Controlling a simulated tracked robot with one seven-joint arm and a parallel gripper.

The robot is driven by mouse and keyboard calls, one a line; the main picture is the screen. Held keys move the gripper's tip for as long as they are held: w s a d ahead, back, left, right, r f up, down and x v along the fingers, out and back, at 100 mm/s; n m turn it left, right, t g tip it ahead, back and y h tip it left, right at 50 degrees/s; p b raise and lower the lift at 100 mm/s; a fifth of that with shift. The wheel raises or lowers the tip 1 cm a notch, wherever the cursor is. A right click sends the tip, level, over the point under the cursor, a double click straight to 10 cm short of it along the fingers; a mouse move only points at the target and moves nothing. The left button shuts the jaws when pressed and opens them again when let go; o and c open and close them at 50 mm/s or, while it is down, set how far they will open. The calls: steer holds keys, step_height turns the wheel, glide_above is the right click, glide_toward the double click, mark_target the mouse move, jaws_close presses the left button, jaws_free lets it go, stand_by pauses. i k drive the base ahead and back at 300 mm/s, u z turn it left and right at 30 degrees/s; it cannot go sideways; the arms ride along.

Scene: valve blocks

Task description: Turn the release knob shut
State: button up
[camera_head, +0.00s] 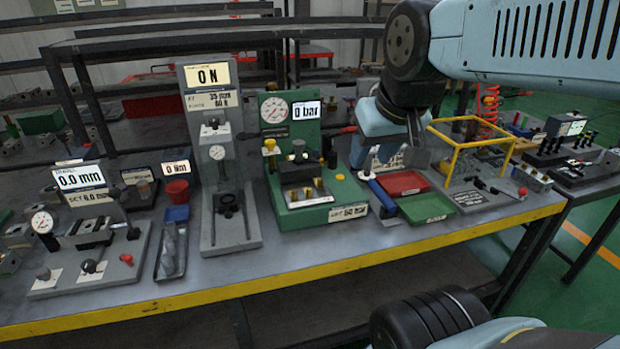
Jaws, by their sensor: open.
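The green pressure rig (252,118) stands mid-bench with a round gauge (274,110) and a display (307,110) reading 0 bar. It carries a yellow-topped knob (270,144), a grey fitting (298,147) and a dark upright part (331,159); I cannot tell which of its parts is the release knob, or its angle. A blue-handled lever (382,196) lies at its right. My gripper (387,150) hangs open to the right of the rig, apart from the knobs, pointing down. Its fingertips are small and partly hard to make out.
The bench has a yellow front edge (290,284); bare bench lies in front of the rig.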

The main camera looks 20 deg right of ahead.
mark_target(270, 145)
steer(key=k, duration=0.65)
steer(key=z, duration=0.55)
steer(key=i, duration=1.45)
steer(key=u, duration=0.6)
